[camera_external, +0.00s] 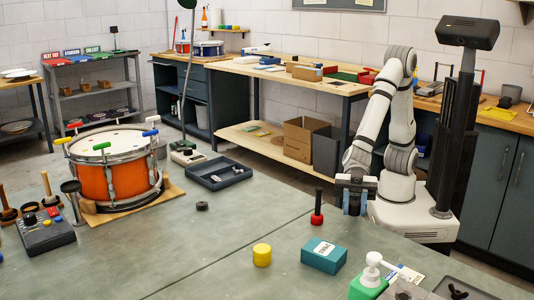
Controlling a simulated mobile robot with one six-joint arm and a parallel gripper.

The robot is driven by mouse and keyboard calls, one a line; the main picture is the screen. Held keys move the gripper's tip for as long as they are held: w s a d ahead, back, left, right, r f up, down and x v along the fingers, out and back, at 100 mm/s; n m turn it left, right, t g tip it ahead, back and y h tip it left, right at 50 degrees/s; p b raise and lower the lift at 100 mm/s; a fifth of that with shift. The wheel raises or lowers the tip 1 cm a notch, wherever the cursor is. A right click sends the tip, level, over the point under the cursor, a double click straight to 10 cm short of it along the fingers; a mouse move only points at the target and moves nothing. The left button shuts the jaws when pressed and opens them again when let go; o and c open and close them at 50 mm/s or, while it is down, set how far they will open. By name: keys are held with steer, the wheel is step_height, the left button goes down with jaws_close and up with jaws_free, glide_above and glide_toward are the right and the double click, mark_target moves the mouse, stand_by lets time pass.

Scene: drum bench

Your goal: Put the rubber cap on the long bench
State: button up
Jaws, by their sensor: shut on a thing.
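My gripper (355,203) points down beyond the far right edge of the green-topped table, in front of my base. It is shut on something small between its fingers. The fingers hide most of it, so I cannot make out its shape or confirm that it is the rubber cap. I cannot pick out a rubber cap for certain elsewhere. The long bench (338,88) has a pale wooden top and a lower shelf. It runs along the back wall, behind and to the left of my gripper.
Boxes and trays occupy parts of the long bench.

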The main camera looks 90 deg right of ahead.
mark_target(351, 236)
step_height(351, 236, down, 6)
steer(key=shift+f+b, duration=0.25)
steer(key=shift+b, duration=0.4)
steer(key=shift+f, duration=0.25)
steer(key=o, duration=1)
steer(key=shift+r, duration=0.1)
steer(key=v, duration=0.7)
steer(key=shift+s+a+r+p, duration=0.1)
steer(key=shift+a+r+p, duration=0.05)
steer(key=shift+r+p, duration=0.25)
steer(key=shift+o, duration=0.4)
steer(key=shift+s+d, duration=0.1)
steer(key=shift+d, duration=0.35)
